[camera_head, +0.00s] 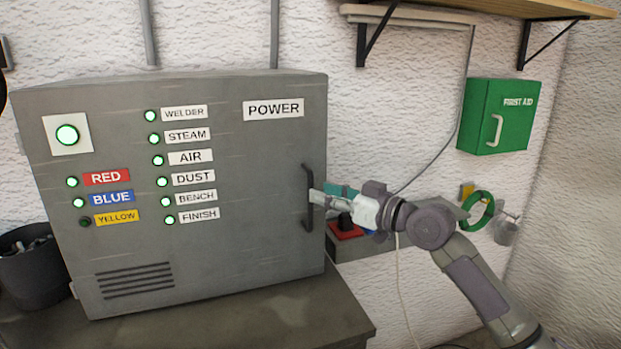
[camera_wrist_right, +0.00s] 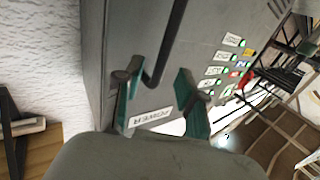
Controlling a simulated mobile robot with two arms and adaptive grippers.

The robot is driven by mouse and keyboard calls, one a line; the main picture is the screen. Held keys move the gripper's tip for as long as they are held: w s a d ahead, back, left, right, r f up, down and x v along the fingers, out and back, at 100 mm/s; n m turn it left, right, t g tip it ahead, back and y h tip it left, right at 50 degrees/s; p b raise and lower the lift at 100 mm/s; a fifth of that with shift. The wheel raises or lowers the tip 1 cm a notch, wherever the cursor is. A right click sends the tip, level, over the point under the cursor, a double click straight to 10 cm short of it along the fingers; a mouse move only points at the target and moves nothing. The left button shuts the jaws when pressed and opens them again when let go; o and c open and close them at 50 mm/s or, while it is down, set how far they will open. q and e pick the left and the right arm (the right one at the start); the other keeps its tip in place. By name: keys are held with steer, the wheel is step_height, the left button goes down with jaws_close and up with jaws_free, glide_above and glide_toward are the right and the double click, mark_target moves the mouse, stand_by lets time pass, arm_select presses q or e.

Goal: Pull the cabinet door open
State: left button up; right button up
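The grey cabinet (camera_head: 230,240) stands on a dark bench, and its front door looks shut. A dark vertical bar handle (camera_head: 308,175) is at the door's right edge. My right gripper (camera_head: 318,196) is at the handle's middle height, coming from the right. In the right wrist view, the teal fingers of the right gripper (camera_wrist_right: 153,98) are apart, and the handle (camera_wrist_right: 168,45) runs down into the gap between them. I see no finger clearly pressed on the bar. The left gripper is not in view.
A dark bin (camera_head: 35,270) stands left of the cabinet. A green first aid box (camera_head: 480,115) and a green tape ring (camera_head: 478,212) are on the wall at right. A box with a red part (camera_head: 346,232) sits just behind my right gripper. A wooden shelf (camera_head: 540,8) is above.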

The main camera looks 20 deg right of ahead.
steer(key=shift+p+x, duration=0.6)
steer(key=shift+x, duration=1.6)
jaws_close()
